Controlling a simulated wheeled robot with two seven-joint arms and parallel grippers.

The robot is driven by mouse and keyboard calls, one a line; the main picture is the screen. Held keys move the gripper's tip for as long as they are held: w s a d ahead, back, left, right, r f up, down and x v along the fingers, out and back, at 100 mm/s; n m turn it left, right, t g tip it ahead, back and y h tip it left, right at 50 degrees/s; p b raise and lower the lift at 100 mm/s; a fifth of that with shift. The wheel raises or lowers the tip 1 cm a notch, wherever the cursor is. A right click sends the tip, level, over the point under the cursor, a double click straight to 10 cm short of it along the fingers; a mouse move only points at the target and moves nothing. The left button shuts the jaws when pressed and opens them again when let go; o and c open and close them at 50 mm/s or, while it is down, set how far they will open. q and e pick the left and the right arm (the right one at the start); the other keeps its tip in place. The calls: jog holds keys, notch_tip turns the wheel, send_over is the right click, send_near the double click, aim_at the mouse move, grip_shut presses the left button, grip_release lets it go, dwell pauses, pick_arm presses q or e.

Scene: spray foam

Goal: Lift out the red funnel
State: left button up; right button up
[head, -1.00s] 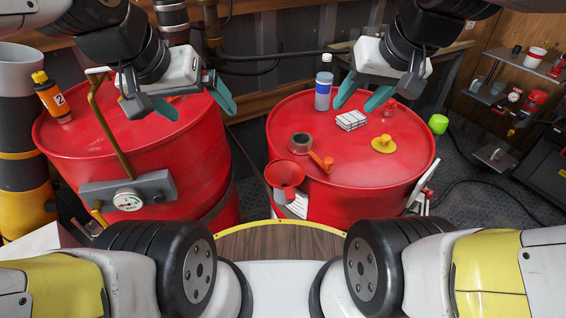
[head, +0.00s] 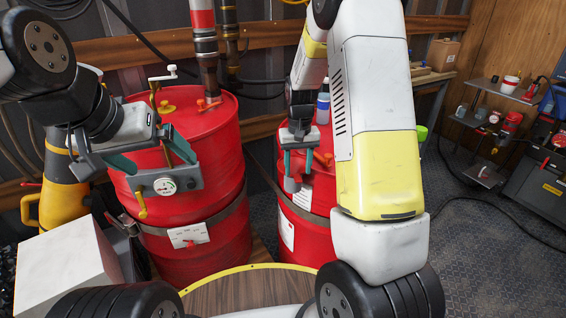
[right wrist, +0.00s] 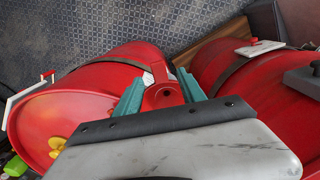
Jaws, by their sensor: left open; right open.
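The red funnel (right wrist: 163,95) shows in the right wrist view at the rim of the right red drum (right wrist: 75,105), its round mouth facing the camera. My left gripper (head: 148,155) is open and empty, in front of the left red drum (head: 215,145), just above the grey gauge bar (head: 180,180).
A yellow knob (right wrist: 57,145) sits on the right drum's top. A blue-capped bottle (head: 323,108) stands there too. A white box (head: 65,270) is at lower left. Shelves (head: 492,135) stand at the right. The patterned floor on the right is mostly clear.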

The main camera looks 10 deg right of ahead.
aim_at(298, 177)
notch_tip(298, 177, down, 8)
jog(key=shift+r, duration=0.1)
dwell(0.4)
grip_shut()
jog(key=shift+r, duration=0.1)
jog(key=shift+r, duration=1.45)
